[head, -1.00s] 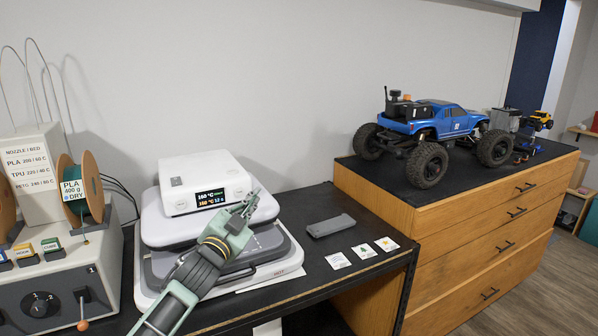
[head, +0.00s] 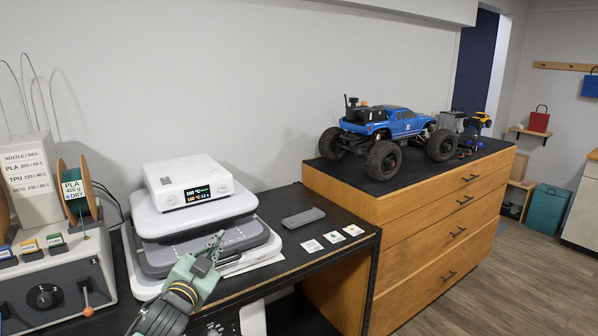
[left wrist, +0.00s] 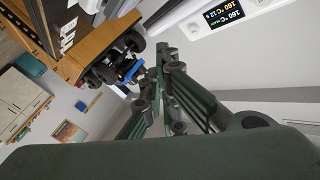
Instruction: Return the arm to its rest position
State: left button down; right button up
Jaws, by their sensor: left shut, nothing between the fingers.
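My left gripper (head: 214,246) is shut and empty. In the head view it is above the front edge of the dark bench, in front of the grey heated press. Its green arm comes in from the bottom left. In the left wrist view its fingers (left wrist: 162,82) are together with nothing between them. My right gripper is in neither view.
The press (head: 205,225) carries a white display unit (head: 187,184). A grey bar (head: 303,217) and several small cards (head: 333,237) lie on the bench. A blue RC truck (head: 395,125) stands on the wooden drawer cabinet (head: 420,240). A spool station (head: 50,270) is at left. Floor at right is open.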

pick_arm(q)
jog(key=s+d+f+n+g+y, duration=0.15)
jog(key=s+f+n+g, duration=0.45)
jog(key=s+f, duration=1.6)
jog(key=s+a+f+g+y, duration=0.15)
jog(key=s+g, duration=0.25)
jog(key=s, duration=0.9)
jog(key=s+f+g, duration=0.3)
jog(key=s+g, duration=0.1)
jog(key=s, duration=0.8)
notch_tip(320, 180, down, 28)
jog(key=s+r+g, duration=0.1)
jog(key=s+g, duration=0.1)
jog(key=s+a+f, duration=0.3)
jog(key=s+f, duration=1.2)
jog(key=s, duration=0.1)
jog(key=shift+s+g, duration=0.25)
jog(key=shift+g, duration=0.15)
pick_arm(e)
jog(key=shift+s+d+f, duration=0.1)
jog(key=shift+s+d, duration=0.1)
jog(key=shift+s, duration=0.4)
